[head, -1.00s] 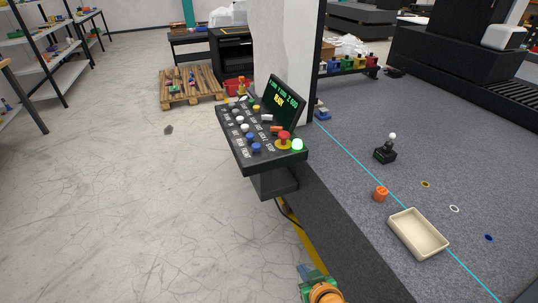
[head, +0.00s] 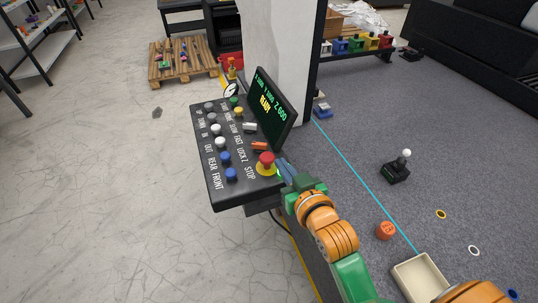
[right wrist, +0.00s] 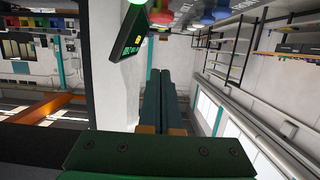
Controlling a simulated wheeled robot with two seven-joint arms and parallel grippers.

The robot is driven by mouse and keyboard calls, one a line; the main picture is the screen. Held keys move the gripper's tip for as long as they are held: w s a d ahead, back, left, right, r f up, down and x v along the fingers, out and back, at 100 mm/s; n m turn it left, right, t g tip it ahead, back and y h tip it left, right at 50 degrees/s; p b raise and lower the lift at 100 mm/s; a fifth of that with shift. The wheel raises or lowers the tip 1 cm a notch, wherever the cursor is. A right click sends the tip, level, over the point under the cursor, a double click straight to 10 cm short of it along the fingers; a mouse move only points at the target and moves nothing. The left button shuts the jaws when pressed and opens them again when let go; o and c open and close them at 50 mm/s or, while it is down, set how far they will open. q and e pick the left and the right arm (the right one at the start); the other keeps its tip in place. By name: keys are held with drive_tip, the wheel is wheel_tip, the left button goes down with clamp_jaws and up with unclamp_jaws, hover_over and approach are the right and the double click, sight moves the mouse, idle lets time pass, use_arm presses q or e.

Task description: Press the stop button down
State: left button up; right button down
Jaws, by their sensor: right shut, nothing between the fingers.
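The red stop button (head: 266,160) sits in its yellow ring at the near right of the black control panel (head: 222,195), beside the word STOP. In the right wrist view the red button (right wrist: 160,16) is near the top edge, beyond the fingertips. My right gripper (head: 282,167) is shut and empty, its fingertips just right of the button in the head view. I cannot tell whether they touch the panel. Its closed fingers also show in the right wrist view (right wrist: 160,74). My left gripper is not in view.
Several blue, white and other knobs (head: 225,158) cover the panel left of the button. A black joystick (head: 397,171), orange cylinder (head: 386,230) and cream tray (head: 403,271) stand on the granite bed to the right.

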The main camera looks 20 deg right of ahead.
hover_over(269, 162)
wheel_tip(269, 162, down, 2)
wheel_tip(269, 162, down, 4)
drive_tip(key=shift+r, duration=0.1)
drive_tip(key=shift+s+f, duration=0.1)
drive_tip(key=shift+f, duration=0.2)
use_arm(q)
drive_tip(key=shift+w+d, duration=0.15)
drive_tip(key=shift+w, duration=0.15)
